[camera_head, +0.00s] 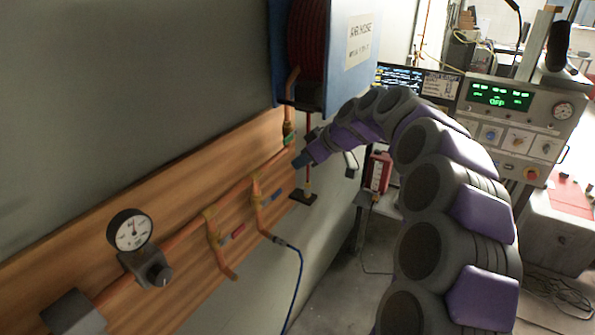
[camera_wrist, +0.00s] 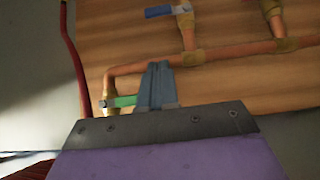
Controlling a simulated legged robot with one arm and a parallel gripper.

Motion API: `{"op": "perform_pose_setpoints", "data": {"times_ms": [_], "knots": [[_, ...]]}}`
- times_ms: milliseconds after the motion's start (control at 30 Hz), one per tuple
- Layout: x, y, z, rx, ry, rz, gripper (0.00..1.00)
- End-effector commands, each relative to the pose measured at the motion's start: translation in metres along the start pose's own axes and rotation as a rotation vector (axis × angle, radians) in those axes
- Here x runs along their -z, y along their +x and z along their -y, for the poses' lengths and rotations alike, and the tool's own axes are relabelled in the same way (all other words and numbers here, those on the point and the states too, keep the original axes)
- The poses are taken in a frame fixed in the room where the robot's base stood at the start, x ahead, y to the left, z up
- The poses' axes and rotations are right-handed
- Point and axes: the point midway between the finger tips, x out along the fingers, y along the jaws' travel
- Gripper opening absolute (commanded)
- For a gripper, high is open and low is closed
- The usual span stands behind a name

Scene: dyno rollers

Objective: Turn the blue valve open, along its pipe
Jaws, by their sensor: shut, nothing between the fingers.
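The blue valve handle (camera_head: 272,196) sits on a copper branch pipe (camera_head: 261,218) of the wooden wall panel and points crosswise to that pipe. In the wrist view the blue handle (camera_wrist: 159,11) shows at the top edge, left of its branch pipe (camera_wrist: 187,32). My gripper (camera_head: 299,163) is shut and empty, up and to the right of the blue handle in the head view. In the wrist view my gripper (camera_wrist: 158,66) overlaps the main pipe, beside the green handle (camera_wrist: 122,101); whether it touches either is unclear.
A red valve handle (camera_head: 232,234) is on the neighbouring branch. A pressure gauge (camera_head: 130,231) and regulator sit further left. A blue hose (camera_head: 298,275) hangs below the blue valve's branch. A blue hose-reel box (camera_head: 348,60) is above my gripper. A control panel (camera_head: 518,118) stands at right.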

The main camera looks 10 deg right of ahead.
Motion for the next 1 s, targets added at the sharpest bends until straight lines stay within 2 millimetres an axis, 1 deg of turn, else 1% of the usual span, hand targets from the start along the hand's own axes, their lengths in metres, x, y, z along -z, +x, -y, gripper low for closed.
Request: {"op": "perform_pose_setpoints", "data": {"times_ms": [400, 467, 500, 633, 767, 1000], "knots": [[-0.006, 0.075, -0.005, 0.007, 0.003, 0.000, 0.00], [-0.006, 0.086, -0.005, 0.005, 0.003, 0.000, 0.00], [-0.008, 0.091, -0.004, 0.004, 0.004, -0.002, 0.00], [-0.021, 0.103, -0.003, 0.003, 0.003, -0.002, 0.00], [-0.027, 0.112, -0.002, 0.001, 0.001, -0.001, 0.00], [-0.031, 0.114, -0.004, 0.001, 0.002, -0.003, 0.00]]}}
